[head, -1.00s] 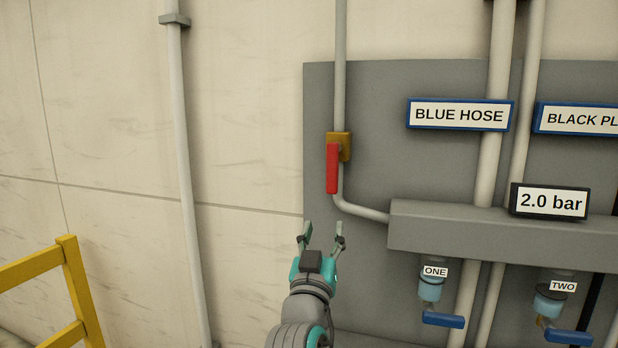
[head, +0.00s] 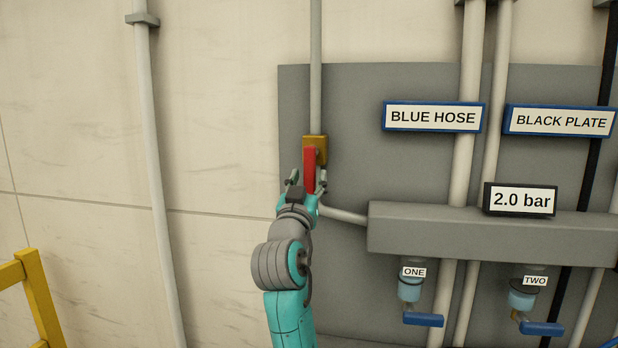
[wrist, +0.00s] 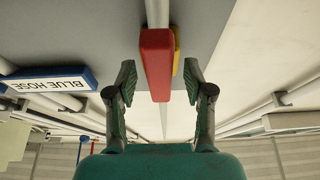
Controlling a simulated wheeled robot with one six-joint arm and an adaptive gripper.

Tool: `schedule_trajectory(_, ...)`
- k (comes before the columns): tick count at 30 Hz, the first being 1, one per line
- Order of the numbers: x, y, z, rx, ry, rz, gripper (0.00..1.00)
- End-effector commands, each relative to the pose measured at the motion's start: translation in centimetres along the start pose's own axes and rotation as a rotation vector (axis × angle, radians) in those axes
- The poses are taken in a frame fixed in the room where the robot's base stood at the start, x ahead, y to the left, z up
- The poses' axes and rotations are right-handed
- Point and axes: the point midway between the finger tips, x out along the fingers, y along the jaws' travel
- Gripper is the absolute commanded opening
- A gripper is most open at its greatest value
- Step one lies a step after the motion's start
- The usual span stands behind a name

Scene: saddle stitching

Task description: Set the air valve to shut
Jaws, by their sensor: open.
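The air valve has a brass body (head: 315,150) on a vertical grey pipe and a red lever handle (head: 309,170) hanging straight down, in line with the pipe. My gripper (head: 306,184) is at the lower part of the handle in the head view, with a finger on either side. In the wrist view the red handle (wrist: 157,62) lies between the two open fingers of my gripper (wrist: 160,85), with a gap on each side. The brass body (wrist: 177,52) is partly hidden behind the handle there.
A grey manifold box (head: 490,232) with a gauge reading 2.0 bar (head: 520,200) is to the right. Below it hang units ONE (head: 411,287) and TWO (head: 522,295) with blue levers. A yellow railing (head: 38,300) stands at lower left.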

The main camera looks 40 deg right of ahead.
Motion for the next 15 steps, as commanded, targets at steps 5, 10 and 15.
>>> schedule_trajectory(5, 1.15, 0.03, 0.01, 0.000, 0.000, 0.001, 0.52)
schedule_trajectory(10, 1.31, 0.00, 0.03, 0.000, -0.001, 0.000, 0.52)
schedule_trajectory(15, 1.29, 0.01, 0.02, 0.000, 0.000, 0.000, 0.42)
